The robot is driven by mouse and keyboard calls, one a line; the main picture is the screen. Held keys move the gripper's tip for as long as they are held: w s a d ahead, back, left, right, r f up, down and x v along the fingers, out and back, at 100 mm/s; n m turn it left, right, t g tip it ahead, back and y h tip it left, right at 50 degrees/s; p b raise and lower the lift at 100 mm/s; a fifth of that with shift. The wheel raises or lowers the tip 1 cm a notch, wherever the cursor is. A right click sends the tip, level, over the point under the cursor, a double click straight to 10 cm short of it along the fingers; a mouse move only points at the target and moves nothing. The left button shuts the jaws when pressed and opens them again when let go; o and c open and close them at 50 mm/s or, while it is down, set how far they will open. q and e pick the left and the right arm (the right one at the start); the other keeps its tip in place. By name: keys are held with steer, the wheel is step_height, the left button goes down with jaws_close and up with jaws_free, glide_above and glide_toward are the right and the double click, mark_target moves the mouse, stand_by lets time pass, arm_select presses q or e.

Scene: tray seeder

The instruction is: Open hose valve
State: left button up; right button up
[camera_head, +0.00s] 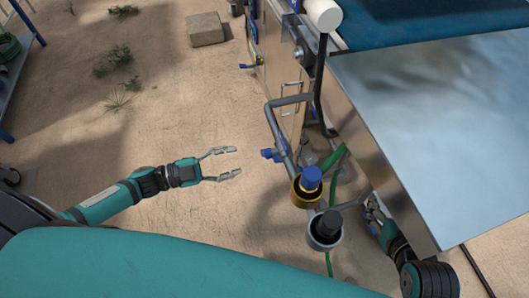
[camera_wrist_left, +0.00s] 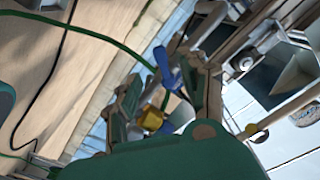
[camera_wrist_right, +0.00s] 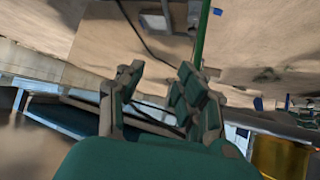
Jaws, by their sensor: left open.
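A blue valve handle (camera_head: 272,154) sits on a grey pipe frame (camera_head: 279,125) at the side of the machine in the head view. My left gripper (camera_head: 236,161) is open and empty just left of this handle, with a small gap between. In the left wrist view a blue lever (camera_wrist_left: 163,64) shows beyond and between the open fingers (camera_wrist_left: 168,95). A green hose (camera_head: 335,158) runs near the pipe frame, right of the handle. My right gripper (camera_head: 372,207) is low beside the metal table, partly hidden; in the right wrist view its fingers (camera_wrist_right: 160,85) are apart and empty.
A yellow-rimmed holder (camera_head: 306,193) with a blue top and a grey holder (camera_head: 325,232) with a black top stand right of the handle. A metal table (camera_head: 440,120) bounds the right. Another blue lever (camera_head: 248,66) is further back.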

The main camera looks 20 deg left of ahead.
mark_target(264, 153)
arm_select(q)
steer(key=shift+b+x, duration=0.5)
steer(key=shift+x, duration=4.15)
arm_select(e)
steer(key=w+a+r+t+y, duration=0.1)
steer(key=w+r+t, duration=0.2)
steer(key=r, duration=0.1)
steer(key=shift+w+a+r, duration=0.3)
steer(key=shift+a, duration=0.05)
arm_select(q)
jaws_close()
